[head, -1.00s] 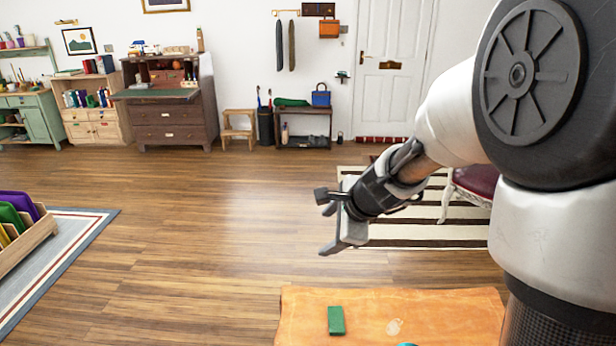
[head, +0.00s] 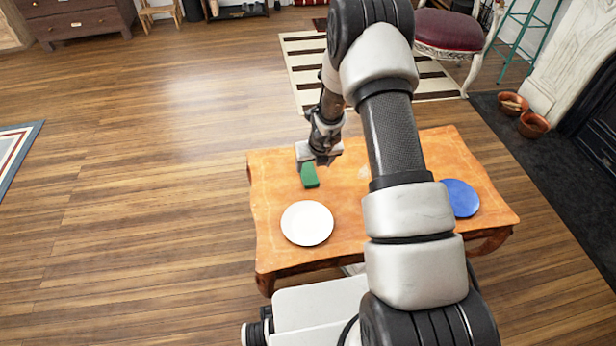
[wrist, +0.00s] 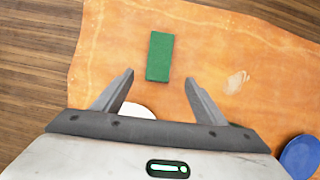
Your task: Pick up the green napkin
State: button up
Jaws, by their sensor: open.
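The green napkin (head: 309,176) is a small folded rectangle lying flat on the orange-brown wooden table (head: 270,217), near its far left part. In the wrist view the napkin (wrist: 160,56) lies ahead of the fingertips, roughly centred between them. My gripper (head: 319,160) is above the table by the far end of the napkin in the head view, hiding a little of it. In the wrist view my gripper (wrist: 160,80) has its two fingers spread wide with nothing between them. The gap in height to the napkin is hard to tell.
A white plate (head: 307,223) lies nearer than the napkin, and a blue plate (head: 461,198) lies at the table's right. A pale mark (wrist: 236,82) shows right of the napkin. A red-seated chair (head: 447,30) stands behind the table.

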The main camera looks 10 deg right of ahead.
send_near(309, 176)
jog(key=x, duration=0.2)
jog(key=shift+w+d+f, duration=0.1)
jog(key=shift+f, duration=0.15)
jog(key=x, duration=0.2)
jog(key=shift+f+p, duration=0.3)
jog(key=shift+f, duration=0.05)
jog(key=shift+w+f+p, duration=0.2)
jog(key=shift+w+p, duration=0.05)
jog(key=shift+p, duration=0.5)
jog(key=shift+p+x, duration=0.8)
jog(key=shift+x, duration=0.3)
jog(key=shift+s, duration=0.1)
jog(key=c, duration=1.1)
jog(key=shift+r, duration=0.1)
